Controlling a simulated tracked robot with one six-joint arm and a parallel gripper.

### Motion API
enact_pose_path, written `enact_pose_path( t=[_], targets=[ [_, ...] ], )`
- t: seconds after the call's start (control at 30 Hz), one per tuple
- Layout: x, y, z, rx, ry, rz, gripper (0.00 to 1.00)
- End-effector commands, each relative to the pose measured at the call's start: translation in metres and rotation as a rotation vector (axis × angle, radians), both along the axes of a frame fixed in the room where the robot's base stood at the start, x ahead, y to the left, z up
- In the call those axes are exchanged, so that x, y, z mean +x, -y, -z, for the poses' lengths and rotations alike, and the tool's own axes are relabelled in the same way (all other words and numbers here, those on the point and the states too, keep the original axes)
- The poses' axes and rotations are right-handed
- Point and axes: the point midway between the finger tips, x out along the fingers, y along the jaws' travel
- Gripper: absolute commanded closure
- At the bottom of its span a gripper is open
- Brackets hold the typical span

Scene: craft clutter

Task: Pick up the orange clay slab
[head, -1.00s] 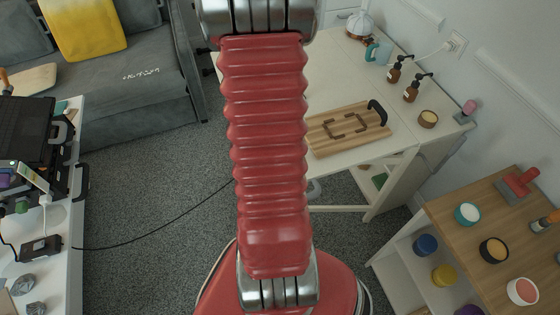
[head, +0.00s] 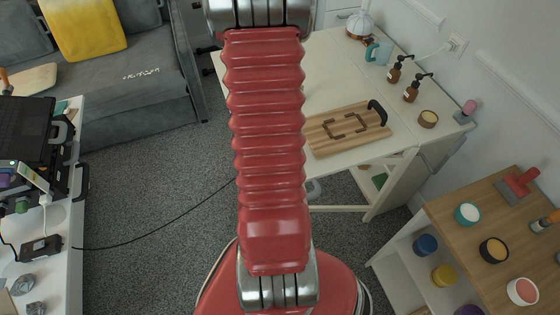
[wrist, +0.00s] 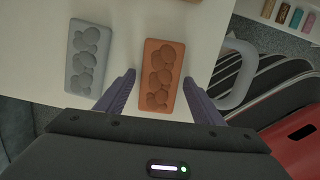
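The orange clay slab (wrist: 161,76) is a rounded rectangle with raised oval shapes, lying on a pale table top near its edge in the wrist view. My gripper (wrist: 160,88) is open, with one dark purple finger on each side of the slab. Gaps show between the fingers and the slab, and I cannot tell how high the fingers are above the table. A grey slab (wrist: 86,58) of similar shape lies to the left. In the head view my arm hides the slab and the gripper.
The white table (head: 335,75) holds a striped wooden board (head: 347,129), pump bottles (head: 412,88) and a small round tub (head: 428,119).

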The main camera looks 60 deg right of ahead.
Motion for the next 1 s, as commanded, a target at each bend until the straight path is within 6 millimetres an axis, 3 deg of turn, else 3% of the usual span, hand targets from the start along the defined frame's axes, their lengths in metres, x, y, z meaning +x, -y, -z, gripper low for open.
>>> enact_pose_path(
  t=[0.57,1.0],
  targets=[
    [0.0000,0.0000,-0.0001,0.000,0.000,0.000,0.79],
    [0.0004,0.0008,-0.0090,-0.002,0.001,0.001,0.79]
  ],
)
